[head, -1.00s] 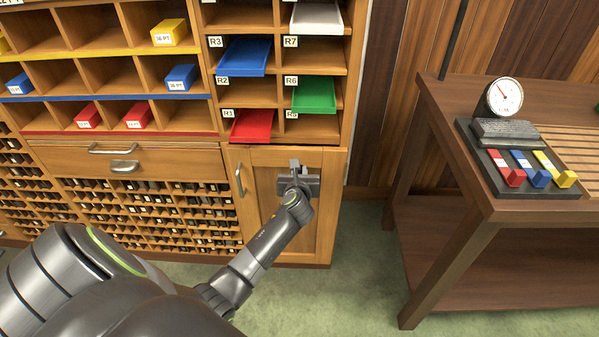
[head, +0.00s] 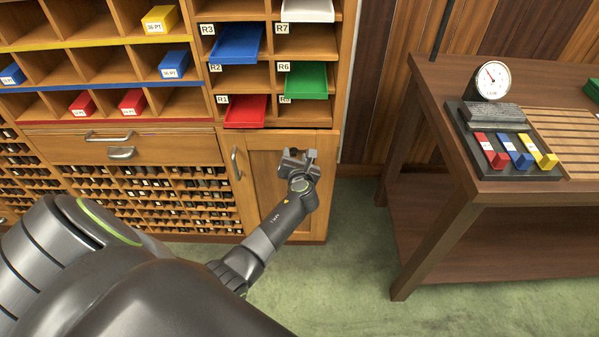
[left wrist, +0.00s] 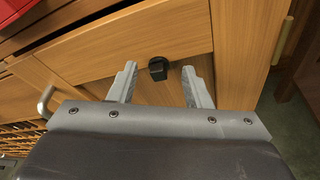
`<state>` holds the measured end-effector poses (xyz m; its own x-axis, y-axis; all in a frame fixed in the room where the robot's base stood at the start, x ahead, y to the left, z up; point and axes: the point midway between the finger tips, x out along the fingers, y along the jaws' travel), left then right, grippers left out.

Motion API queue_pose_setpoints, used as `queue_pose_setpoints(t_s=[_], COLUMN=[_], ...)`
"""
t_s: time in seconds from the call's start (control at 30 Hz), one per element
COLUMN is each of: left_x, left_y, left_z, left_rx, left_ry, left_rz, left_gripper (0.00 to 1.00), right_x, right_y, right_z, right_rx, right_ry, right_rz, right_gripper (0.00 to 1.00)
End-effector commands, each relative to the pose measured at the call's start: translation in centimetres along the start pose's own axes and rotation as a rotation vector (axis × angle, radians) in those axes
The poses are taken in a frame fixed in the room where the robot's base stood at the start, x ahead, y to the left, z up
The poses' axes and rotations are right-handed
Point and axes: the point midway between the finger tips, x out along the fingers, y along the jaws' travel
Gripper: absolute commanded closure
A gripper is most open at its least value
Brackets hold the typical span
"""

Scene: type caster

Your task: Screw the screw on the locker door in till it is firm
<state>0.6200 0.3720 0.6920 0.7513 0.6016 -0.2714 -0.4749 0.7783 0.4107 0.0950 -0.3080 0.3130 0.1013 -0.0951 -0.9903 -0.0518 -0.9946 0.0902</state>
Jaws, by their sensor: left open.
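The screw (left wrist: 158,68) shows in the left wrist view as a small dark knob on the locker door's upper rail. The wooden locker door (head: 266,196) is closed, low on the right of the cabinet. My left gripper (head: 298,156) is in front of the door's upper part. In the left wrist view its two fingers (left wrist: 158,88) are apart, with the screw seen between and a little beyond their tips, not gripped. In the head view the gripper hides the screw. My right gripper is not in view.
The door's metal handle (head: 236,163) is on its left edge. Coloured trays, such as the red tray (head: 246,111), stick out of the slots above the door. A wooden table (head: 440,150) stands to the right. Green floor is clear between them.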

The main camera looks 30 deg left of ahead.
Motion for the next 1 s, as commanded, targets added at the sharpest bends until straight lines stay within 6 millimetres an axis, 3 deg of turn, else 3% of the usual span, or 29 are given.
queue_pose_setpoints(t_s=[0.13,0.5,0.7,1.0], left_x=[-2.5,-10.7,-14.4,-16.5], left_y=[0.2,0.2,0.1,0.0], left_z=[0.5,0.4,0.2,0.1], left_rx=[-0.001,-0.003,0.0,0.0], left_ry=[0.004,0.006,0.004,0.0], left_rz=[-0.001,-0.003,-0.001,0.0], left_gripper=[0.56,0.56,0.56,0.56], right_x=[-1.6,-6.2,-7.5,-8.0], right_y=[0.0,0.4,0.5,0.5], right_z=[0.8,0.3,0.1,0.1], right_rx=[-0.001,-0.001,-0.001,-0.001], right_ry=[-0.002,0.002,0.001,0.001], right_rz=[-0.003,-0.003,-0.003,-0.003], right_gripper=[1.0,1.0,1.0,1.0])
